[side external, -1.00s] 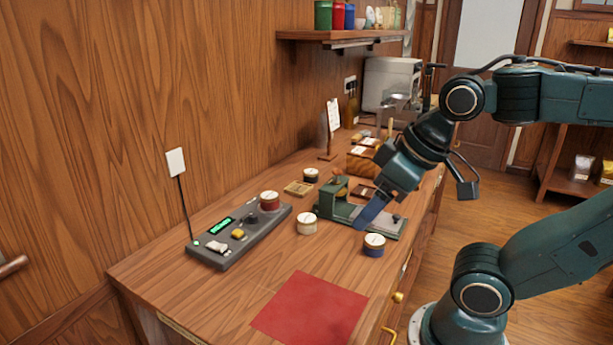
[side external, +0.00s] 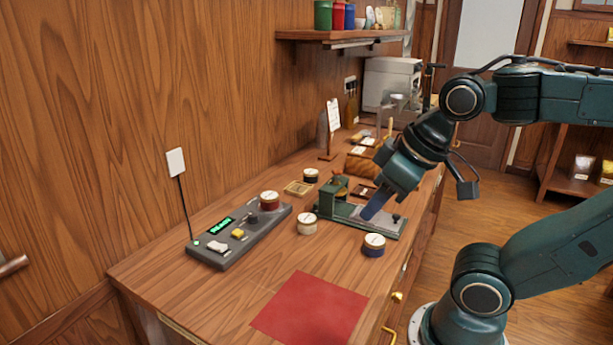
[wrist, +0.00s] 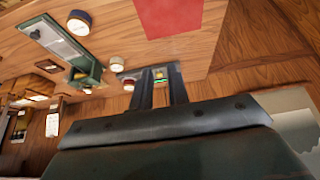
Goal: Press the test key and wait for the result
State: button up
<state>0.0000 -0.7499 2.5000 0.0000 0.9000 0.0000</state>
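The grey test console (side external: 236,249) lies on the desk at the left in the side view, with a lit green display (side external: 221,226), a yellow key (side external: 238,233) and a pale key (side external: 217,247). The display text is too small to read, and I cannot tell which key is the test key. My gripper (side external: 368,214) is well to the right of the console, above the green press (side external: 340,209). In the wrist view my gripper (wrist: 159,72) is open and empty, with the console's display (wrist: 159,80) visible beyond and between its fingers.
A red-brown tin (side external: 269,201) sits at the console's far end. A cream tin (side external: 307,224) and a blue tin (side external: 374,245) stand near the press. A red mat (side external: 310,306) lies at the desk's front; the wood between it and the console is clear.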

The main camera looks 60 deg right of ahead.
grip_shut()
dwell(1.4)
jog(key=m+t+y, duration=0.1)
jog(key=m+t, duration=0.3)
jog(key=m, duration=0.4)
send_over(237, 233)
notch_tip(237, 233, down, 9)
jog(key=shift+s+d, duration=0.25)
jog(key=shift+s, duration=0.2)
jog(key=shift+f, duration=0.1)
jog(key=shift+f, duration=4.3)
